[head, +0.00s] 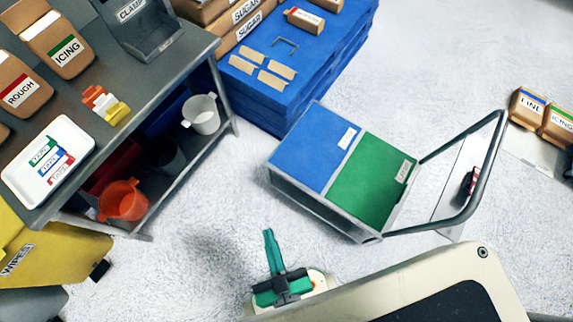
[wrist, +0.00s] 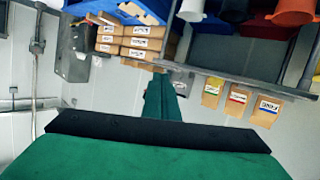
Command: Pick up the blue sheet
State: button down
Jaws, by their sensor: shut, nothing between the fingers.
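A flat blue sheet (head: 312,143) with a small white label lies on the left half of a low cart (head: 325,213), next to a green sheet (head: 370,180) on the right half. My gripper (head: 269,238), with green fingers, is shut and empty. In the head view it is over the floor, below and left of the cart, apart from the blue sheet. In the wrist view my gripper's fingers (wrist: 165,97) are together with nothing between them. I cannot make out the blue sheet in the wrist view.
A grey table (head: 180,62) at left holds bags, clips and a white tray (head: 20,178); buckets stand on its lower shelf. A blue stacked platform (head: 330,65) with boxes is behind the cart. The cart's handle (head: 490,165) rises at right. Open floor surrounds my gripper.

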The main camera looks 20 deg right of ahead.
jog(key=w+d+f+n+g, duration=0.1)
jog(key=w+f+n+g, duration=0.2)
jog(key=w+f+n, duration=0.55)
jog(key=w+d+f+n+g, duration=0.1)
jog(key=w+f+n+g, duration=0.2)
jog(key=f, duration=1.1)
jog(key=w+d+f+n+g+h, duration=0.1)
jog(key=w+d+f+n+g, duration=0.25)
jog(key=w+n, duration=0.25)
jog(key=w+d+f+n+g+h, duration=0.1)
jog(key=w+d+f+n+g, duration=0.25)
jog(key=w+n, duration=0.25)
jog(key=shift+n, duration=0.25)
jog(key=shift+w+d+f, duration=0.6)
jog(key=shift+d+f, duration=0.35)
jog(key=shift+f, duration=0.55)
jog(key=shift+w+d+f, duration=0.6)
jog(key=shift+d+f, duration=0.3)
jog(key=shift+f, duration=0.6)
jog(key=shift+w+d+f, duration=0.6)
jog(key=shift+d+f, duration=0.35)
jog(key=shift+f, duration=0.55)
